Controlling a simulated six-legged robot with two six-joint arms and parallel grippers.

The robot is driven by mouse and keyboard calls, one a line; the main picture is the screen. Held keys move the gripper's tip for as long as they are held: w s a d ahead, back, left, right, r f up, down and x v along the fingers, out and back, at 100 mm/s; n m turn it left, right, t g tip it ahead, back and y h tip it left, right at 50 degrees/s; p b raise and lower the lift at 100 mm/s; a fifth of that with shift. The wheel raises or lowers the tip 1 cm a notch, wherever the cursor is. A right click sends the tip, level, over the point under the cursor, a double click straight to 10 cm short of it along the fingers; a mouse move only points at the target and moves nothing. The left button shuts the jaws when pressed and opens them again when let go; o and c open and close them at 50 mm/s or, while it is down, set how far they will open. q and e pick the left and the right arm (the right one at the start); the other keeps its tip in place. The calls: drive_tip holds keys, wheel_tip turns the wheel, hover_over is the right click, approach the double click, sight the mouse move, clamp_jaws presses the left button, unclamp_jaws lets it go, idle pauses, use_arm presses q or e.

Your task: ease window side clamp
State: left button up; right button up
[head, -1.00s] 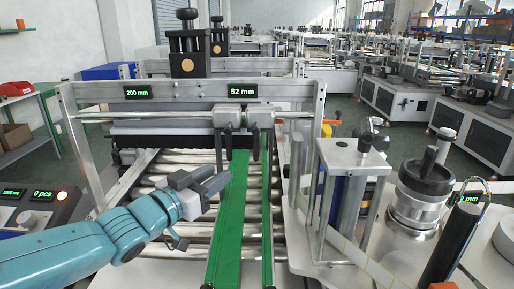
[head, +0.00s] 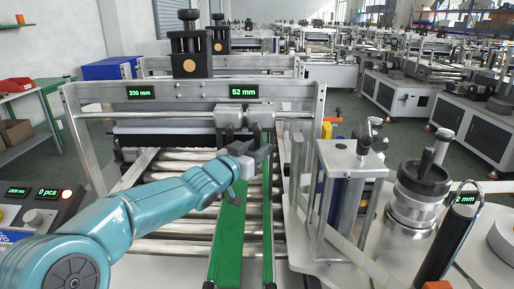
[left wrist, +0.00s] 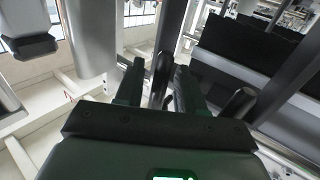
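Two grey clamp blocks (head: 229,117) sit side by side on the horizontal rod of the frame, under the 52 mm display (head: 243,91). Below them run the green guide rails (head: 229,235). My left gripper (head: 266,152) is just below and in front of the right block. In the left wrist view its two dark fingers (left wrist: 160,88) stand apart. A dark rounded lever (left wrist: 161,68) shows between or just beyond them; I cannot tell whether they touch it. Which block the lever belongs to is unclear. My right gripper is not in view.
Metal rollers (head: 180,228) lie beneath the rails. A metal post stand (head: 352,158) and a round head with a black collar (head: 424,180) stand to the right. A control box (head: 40,205) is at the left. The frame's crossbar (head: 180,90) spans above the gripper.

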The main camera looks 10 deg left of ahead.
use_arm(q)
clamp_jaws()
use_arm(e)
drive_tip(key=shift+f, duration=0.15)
